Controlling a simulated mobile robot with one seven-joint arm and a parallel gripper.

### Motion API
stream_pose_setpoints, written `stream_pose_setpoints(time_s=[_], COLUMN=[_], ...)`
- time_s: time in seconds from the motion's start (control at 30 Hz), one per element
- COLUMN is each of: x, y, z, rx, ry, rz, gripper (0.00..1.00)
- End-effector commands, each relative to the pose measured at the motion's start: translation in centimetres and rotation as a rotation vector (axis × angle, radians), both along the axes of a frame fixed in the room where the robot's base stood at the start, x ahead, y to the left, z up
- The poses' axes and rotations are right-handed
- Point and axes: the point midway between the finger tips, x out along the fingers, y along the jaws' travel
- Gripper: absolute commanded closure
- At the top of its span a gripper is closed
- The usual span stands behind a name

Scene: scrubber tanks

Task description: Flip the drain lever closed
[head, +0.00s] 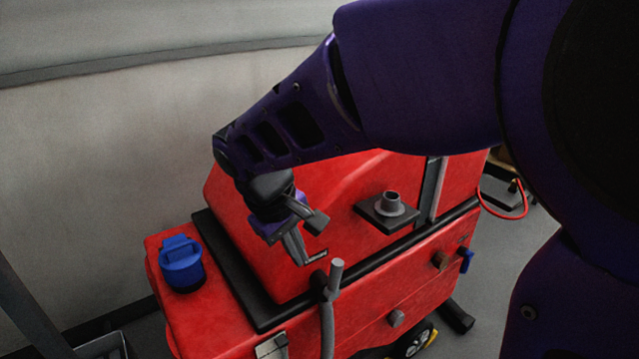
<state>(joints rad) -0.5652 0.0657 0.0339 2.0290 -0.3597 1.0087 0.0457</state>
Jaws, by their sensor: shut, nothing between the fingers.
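A small blue lever (467,260) is at the right end of the red machine's side, beside a brownish round fitting (440,260). It looks like the drain lever, and it hangs roughly upright, though its exact angle is hard to tell at this size. My gripper (312,241) is shut and empty. It is above the red machine's top (345,205), well to the left of the blue lever and apart from it. My arm reaches in from the upper right, above the machine.
A blue cap (181,262) stands on the machine's left end. A grey upright pipe with a hose (333,285) rises close to my gripper. A black plate with a grey port (388,209) is on top. A red cable loop (503,207) lies at right; a pale wall is behind.

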Motion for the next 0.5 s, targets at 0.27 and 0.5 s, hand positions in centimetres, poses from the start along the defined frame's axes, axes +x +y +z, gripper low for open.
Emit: stream_pose_setpoints(time_s=[0.27, 0.5], x=[0.2, 1.0], y=[-0.1, -1.0], z=[-0.5, -4.3], rx=[0.000, -0.003], ry=[-0.001, 0.001], rz=[0.000, -0.001], gripper=[1.00, 1.00])
